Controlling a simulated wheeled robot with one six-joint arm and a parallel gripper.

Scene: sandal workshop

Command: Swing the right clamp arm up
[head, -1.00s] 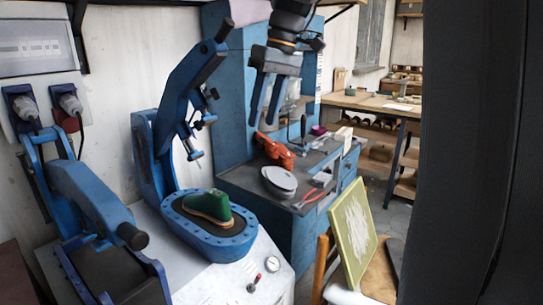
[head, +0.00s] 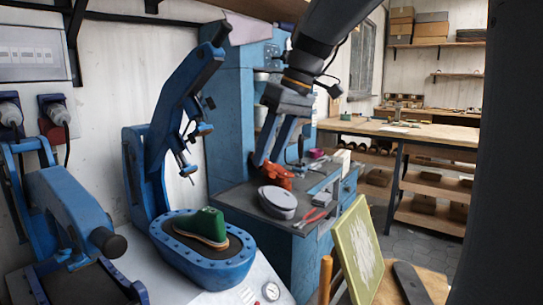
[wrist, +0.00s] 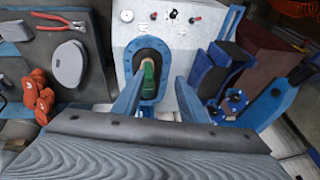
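The right clamp arm (head: 185,85) is blue and stands raised, slanting up to a black handle end (head: 221,34). Its pad hangs clear above the oval blue bed (head: 205,272), where a green last (head: 207,224) with a tan sole lies. The left clamp arm (head: 70,208) is lowered, its black knob (head: 108,242) toward me. My gripper (head: 268,150) is open and empty, right of the raised arm and apart from it. In the wrist view, my open fingers (wrist: 160,98) straddle the view of the bed (wrist: 151,55), and the last (wrist: 148,76) shows between them.
A blue cabinet (head: 228,130) stands behind the right clamp. A green framed panel (head: 355,243) leans at the front right. A wooden bench (head: 420,132) stands behind.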

